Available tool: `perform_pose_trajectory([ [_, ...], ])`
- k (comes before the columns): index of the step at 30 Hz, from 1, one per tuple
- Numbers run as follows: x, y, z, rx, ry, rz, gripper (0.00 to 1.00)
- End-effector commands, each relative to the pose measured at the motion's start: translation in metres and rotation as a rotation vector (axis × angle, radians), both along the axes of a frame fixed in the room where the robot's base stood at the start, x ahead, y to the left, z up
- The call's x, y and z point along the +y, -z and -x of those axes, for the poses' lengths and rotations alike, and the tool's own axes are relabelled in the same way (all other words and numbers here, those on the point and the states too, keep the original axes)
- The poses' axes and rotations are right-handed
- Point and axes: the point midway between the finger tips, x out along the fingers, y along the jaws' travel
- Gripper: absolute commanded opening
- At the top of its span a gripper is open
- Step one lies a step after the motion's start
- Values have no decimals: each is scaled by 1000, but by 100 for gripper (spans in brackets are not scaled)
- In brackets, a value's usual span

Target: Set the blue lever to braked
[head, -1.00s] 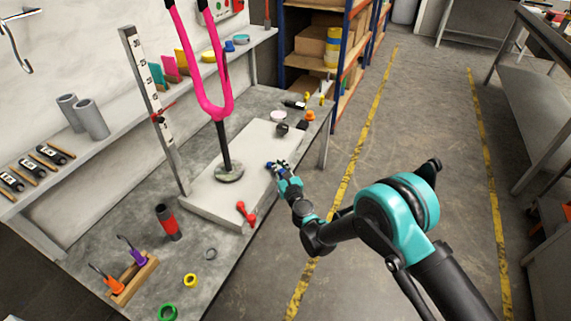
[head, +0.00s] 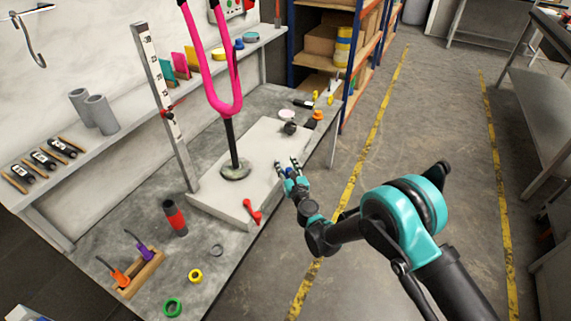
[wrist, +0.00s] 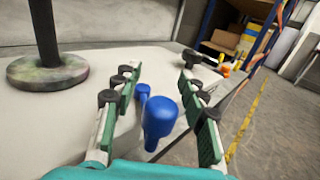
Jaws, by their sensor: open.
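The blue lever has a rounded blue handle (wrist: 160,117) in the wrist view, with a smaller blue part (wrist: 143,92) just behind it. It is at the right edge of the pale slab (head: 220,199). In the head view the lever is mostly hidden by my gripper (head: 288,165), and only a little blue shows. My gripper also shows in the wrist view (wrist: 158,78), open, with one green-padded finger on each side of the lever. The handle is between the fingers, nearer the palm than the tips, and no finger visibly touches it. I cannot tell which setting the lever is at.
A red lever (head: 252,211) is at the slab's front corner. A pink fork (head: 225,104) stands on a black post and round base (head: 236,171) left of my gripper. Dark knobs (head: 290,127) and small parts are beyond it. The floor to the right is clear.

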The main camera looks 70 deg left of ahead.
Motion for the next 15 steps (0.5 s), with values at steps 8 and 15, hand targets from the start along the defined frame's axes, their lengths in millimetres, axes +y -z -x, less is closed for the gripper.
perform_pose_trajectory([
  [8,-38,0,3,0,-1,0,42],
  [15,-67,0,4,0,-1,0,42],
])
